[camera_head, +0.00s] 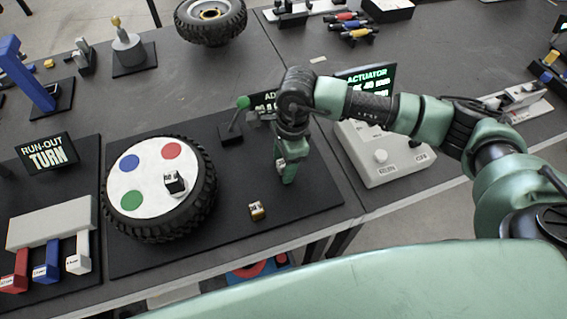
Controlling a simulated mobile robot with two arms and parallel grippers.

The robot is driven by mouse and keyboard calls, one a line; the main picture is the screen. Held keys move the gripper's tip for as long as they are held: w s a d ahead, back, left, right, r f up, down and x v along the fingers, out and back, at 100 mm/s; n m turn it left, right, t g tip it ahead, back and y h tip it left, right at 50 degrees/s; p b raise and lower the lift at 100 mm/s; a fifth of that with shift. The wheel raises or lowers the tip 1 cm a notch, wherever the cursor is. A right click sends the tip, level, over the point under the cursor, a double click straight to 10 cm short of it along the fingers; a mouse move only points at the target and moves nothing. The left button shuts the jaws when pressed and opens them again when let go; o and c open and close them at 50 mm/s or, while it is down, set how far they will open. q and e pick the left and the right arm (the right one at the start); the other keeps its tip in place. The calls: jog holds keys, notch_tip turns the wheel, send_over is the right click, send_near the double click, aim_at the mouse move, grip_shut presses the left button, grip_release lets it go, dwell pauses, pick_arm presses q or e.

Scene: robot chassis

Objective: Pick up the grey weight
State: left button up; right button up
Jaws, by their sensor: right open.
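A small dark block with a white, marked top (175,183) sits on the white face of the tyre (150,216). A small gold-brown block with a pale top (257,210) lies on the black mat, right of the tyre. I cannot tell for sure which of the two is the grey weight. My right gripper (287,181) points down above the mat, right of and beyond the gold-brown block and apart from both blocks. It is open and looks empty; its fingertips are small in view. My left gripper is not in view.
The tyre face carries blue, red and green discs. A lever with a green knob (243,103) stands behind my right gripper. A white control box (385,152) is to the right. Red, blue and white hooked pieces hang at a grey rack (48,227) on the left. The mat's front right is clear.

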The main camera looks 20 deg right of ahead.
grip_shut()
